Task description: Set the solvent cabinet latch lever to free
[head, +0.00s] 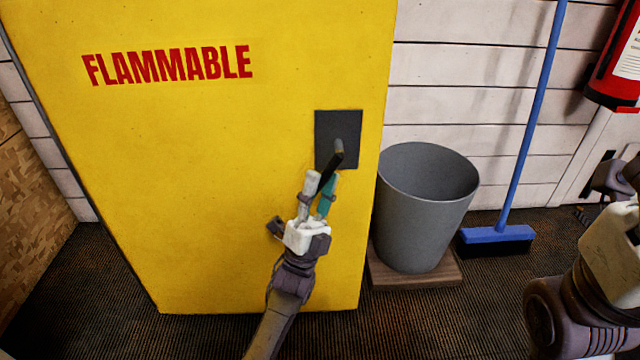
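The solvent cabinet (200,190) is a yellow upright front with red "FLAMMABLE" lettering, filling the left and middle of the head view. A dark square latch plate (326,126) sits near its right edge. The black latch lever (335,160) comes out from the plate and slants down and to the left. My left gripper (319,184) reaches up from below, with one pale and one teal finger close on both sides of the lever's lower end. The fingers look shut on it, though their contact is partly hidden. My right gripper's fingers do not show.
A grey bin (420,220) stands on a wooden base (415,278) right of the cabinet. A blue broom (497,238) leans on the white plank wall. A red extinguisher (608,88) hangs at upper right. My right arm is at the right edge.

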